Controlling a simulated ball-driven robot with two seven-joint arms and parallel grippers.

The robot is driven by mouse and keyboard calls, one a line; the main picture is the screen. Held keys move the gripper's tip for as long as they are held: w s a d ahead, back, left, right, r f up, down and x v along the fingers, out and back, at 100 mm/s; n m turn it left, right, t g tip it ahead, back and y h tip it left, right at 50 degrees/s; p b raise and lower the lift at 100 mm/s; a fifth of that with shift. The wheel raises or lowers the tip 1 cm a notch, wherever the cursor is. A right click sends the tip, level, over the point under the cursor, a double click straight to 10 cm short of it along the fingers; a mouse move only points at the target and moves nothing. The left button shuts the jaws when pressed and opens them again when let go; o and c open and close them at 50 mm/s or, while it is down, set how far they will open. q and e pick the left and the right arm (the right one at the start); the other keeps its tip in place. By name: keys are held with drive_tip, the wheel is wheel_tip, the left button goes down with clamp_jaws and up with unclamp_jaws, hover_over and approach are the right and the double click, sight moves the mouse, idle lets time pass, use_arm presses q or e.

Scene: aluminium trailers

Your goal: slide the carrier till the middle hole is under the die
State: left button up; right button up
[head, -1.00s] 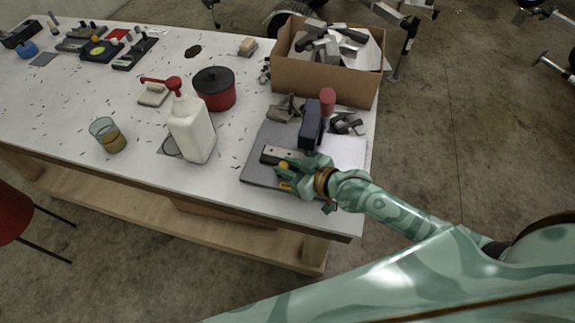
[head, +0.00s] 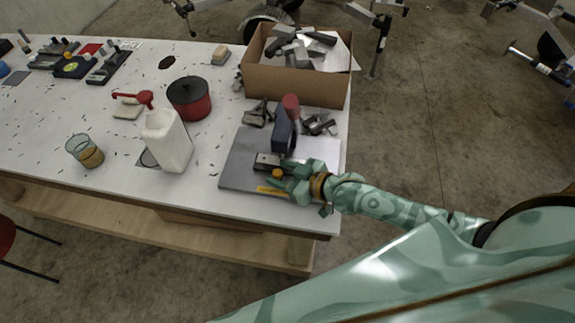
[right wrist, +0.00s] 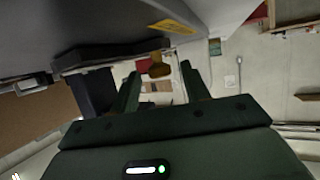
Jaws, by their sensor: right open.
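The press (head: 284,132) has a dark blue body and a red knob (head: 290,103); it stands on a grey base plate (head: 238,168) near the table's right end. The dark carrier (head: 266,160) with a pale top lies at the press's foot and has a yellow knob (head: 277,173). My right gripper (head: 286,180) is open at the knob's near right side. In the right wrist view the yellow knob (right wrist: 160,68) shows ahead between the spread fingers (right wrist: 162,88); contact cannot be told. The carrier's holes and the die are not discernible. My left gripper is out of view.
A cardboard box (head: 295,86) of metal parts stands behind the press, with loose dark clamps (head: 318,124) nearby. A white bottle (head: 166,140), a red pot (head: 188,98) and a glass (head: 85,150) stand left. The table's front edge is close below the plate.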

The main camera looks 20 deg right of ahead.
drive_tip(key=p+v, duration=0.3)
drive_tip(key=v, duration=1.3)
drive_tip(key=shift+s+d, duration=0.2)
drive_tip(key=shift+d, duration=0.05)
drive_tip(key=shift+f, duration=0.1)
